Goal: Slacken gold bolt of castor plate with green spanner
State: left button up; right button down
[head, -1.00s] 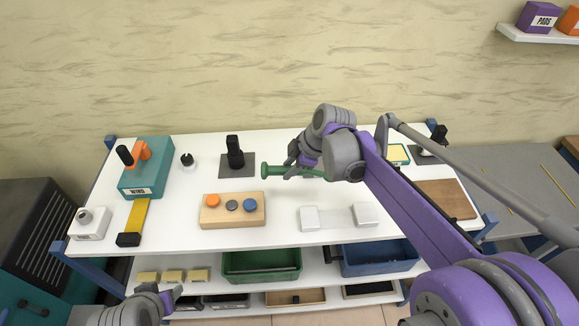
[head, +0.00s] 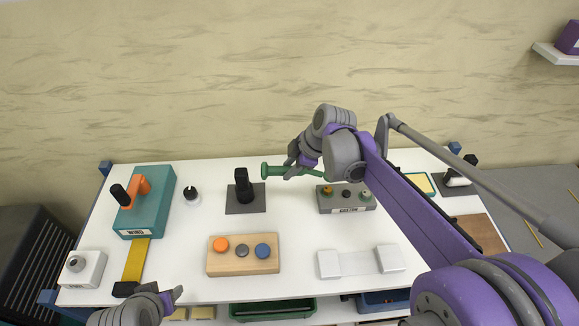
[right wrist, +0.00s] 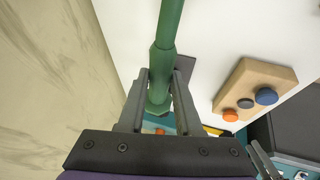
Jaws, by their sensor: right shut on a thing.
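The green spanner (head: 275,170) is in my right gripper (head: 300,162), held roughly level above the back of the white table. In the right wrist view the spanner (right wrist: 166,40) runs between the two fingers of the right gripper (right wrist: 160,85), which are shut on it. The castor plate (head: 338,205) is a grey block with a label on its front, right of and below the gripper in the head view. Small round bolts stand on it, a gold-looking one (head: 327,190) at its left. My arm is close to its right end. My left gripper (head: 172,297) is at the bottom left, its opening unclear.
A wooden block (head: 243,268) with orange, grey and blue knobs stands at front centre. A black fixture (head: 243,188) stands left of the spanner. A teal box (head: 160,205) is at the left, a white jig (head: 355,264) at front right. The table between them is clear.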

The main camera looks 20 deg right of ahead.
pick_arm(q)
jog(key=shift+w, duration=0.1)
pick_arm(e)
jog(key=shift+w, duration=0.1)
jog(key=shift+f, duration=0.55)
notch_tip(320, 180, down, 2)
jog(key=shift+f+b, duration=0.1)
jog(key=shift+b, duration=0.7)
jog(key=shift+f+b, duration=0.4)
jog(key=shift+f, duration=0.5)
pick_arm(q)
jog(key=f, duration=0.1)
jog(key=s+f, duration=0.1)
jog(key=f, duration=0.1)
jog(key=shift+s+f, duration=0.3)
jog(key=shift+s, duration=0.05)
jog(key=shift+w+r, duration=0.1)
jog(key=shift+r, duration=0.05)
jog(key=shift+s+f+b, duration=0.3)
jog(key=shift+f+b, duration=0.15)
jog(key=shift+f, duration=0.35)
pick_arm(e)
jog(key=shift+f, duration=1.1)
